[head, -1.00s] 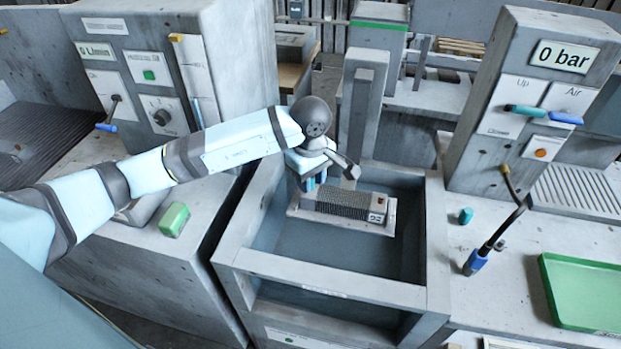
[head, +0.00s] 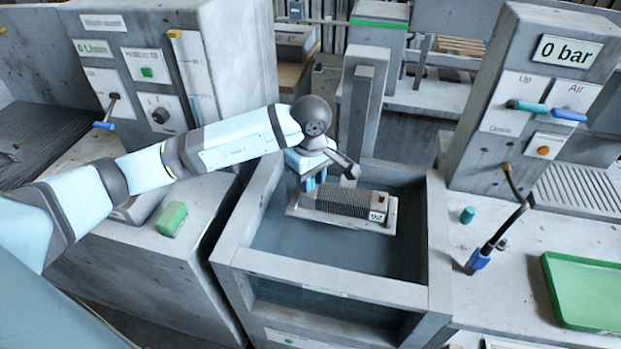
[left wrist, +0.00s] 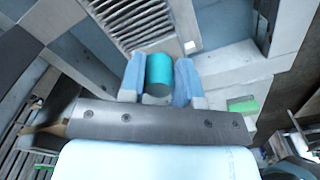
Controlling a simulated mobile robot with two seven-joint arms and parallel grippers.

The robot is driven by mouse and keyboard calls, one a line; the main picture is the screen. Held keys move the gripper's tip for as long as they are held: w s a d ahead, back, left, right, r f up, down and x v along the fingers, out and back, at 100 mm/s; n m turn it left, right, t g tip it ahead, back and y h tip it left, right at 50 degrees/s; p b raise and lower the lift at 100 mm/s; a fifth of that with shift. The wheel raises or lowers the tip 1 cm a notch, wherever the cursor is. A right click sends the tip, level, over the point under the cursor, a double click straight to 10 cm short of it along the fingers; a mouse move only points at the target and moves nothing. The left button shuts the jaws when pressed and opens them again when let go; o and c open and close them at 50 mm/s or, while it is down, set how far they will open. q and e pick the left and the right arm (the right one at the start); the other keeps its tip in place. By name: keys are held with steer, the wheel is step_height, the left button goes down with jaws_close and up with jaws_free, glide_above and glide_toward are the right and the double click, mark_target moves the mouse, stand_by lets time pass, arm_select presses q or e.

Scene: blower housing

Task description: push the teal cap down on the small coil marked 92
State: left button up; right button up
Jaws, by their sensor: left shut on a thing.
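The small coil (head: 345,203), a grey finned block with a plate marked 92 (head: 377,216), lies on a light platform (head: 383,229) in the sunken tank. My left gripper (head: 310,181) reaches over the coil's left end, its fingers pointing down. In the left wrist view its blue fingers (left wrist: 159,82) are shut on a teal cap (left wrist: 159,68), beside the coil's fins (left wrist: 135,25). In the head view the cap is mostly hidden by the gripper. I cannot tell whether the cap touches the coil. My right gripper is not in view.
The tank's concrete rim (head: 330,277) surrounds the coil, with a post (head: 357,120) behind it. Another teal cap (head: 467,215), a hose with a blue end (head: 478,261) and a green tray (head: 585,290) are on the right bench. A green block (head: 171,218) lies left.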

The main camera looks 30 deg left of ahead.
arm_select(q)
steer(key=o, duration=1)
steer(key=shift+c, duration=0.2)
steer(key=shift+r, duration=0.1)
step_height(320, 180, up, 14)
steer(key=b, duration=0.1)
steer(key=shift+f, duration=0.2)
